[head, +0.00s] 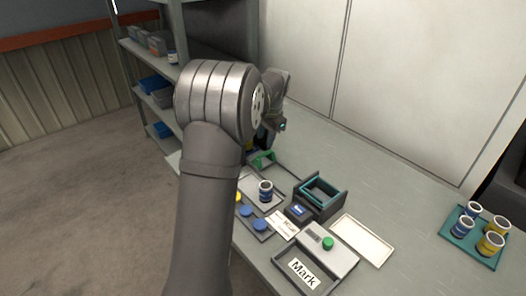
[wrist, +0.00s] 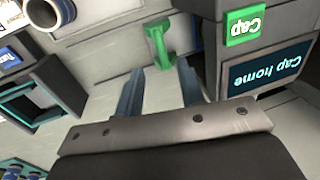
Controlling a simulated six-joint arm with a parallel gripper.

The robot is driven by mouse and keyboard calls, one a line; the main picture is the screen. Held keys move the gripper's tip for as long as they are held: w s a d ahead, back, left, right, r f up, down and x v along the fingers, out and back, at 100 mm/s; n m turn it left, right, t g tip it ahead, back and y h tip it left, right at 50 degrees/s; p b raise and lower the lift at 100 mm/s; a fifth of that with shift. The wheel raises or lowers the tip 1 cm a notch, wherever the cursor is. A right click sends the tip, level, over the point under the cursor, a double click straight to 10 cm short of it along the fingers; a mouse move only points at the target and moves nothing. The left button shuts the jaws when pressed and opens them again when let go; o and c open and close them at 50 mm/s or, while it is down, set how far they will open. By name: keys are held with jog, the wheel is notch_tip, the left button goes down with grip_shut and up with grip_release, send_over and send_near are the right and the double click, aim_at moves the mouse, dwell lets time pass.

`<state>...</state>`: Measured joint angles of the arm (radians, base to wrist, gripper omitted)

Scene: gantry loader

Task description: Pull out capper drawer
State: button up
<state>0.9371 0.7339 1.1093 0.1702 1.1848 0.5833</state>
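A green handle (wrist: 158,46) stands upright on a grey surface in the wrist view. It also shows in the head view (head: 263,158), just beyond my arm. A dark machine body with a green "Cap" label (wrist: 246,26) and a "Cap home" sign (wrist: 266,68) stands to its right in the wrist view, the lettering upside down. My gripper (wrist: 160,68) is open, its two fingers apart and pointing at the handle. The handle's lower end appears between the fingertips; I cannot tell whether they touch it. In the head view my arm hides most of the machine and drawer.
A blue-and-white jar (head: 266,191) stands on a tray near the handle. A teal-rimmed box (head: 321,191), the "Mark" tray (head: 320,287) and a white tray (head: 362,241) lie nearer. A teal tray (head: 458,250) holds several cups. A shelf unit (head: 172,100) stands at left.

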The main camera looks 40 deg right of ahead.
aim_at(263, 155)
jog(key=f, duration=0.3)
jog(key=w+f, duration=0.1)
jog(key=f, duration=0.3)
jog(key=shift+w+f, duration=0.15)
jog(key=shift+w, duration=0.05)
grip_shut()
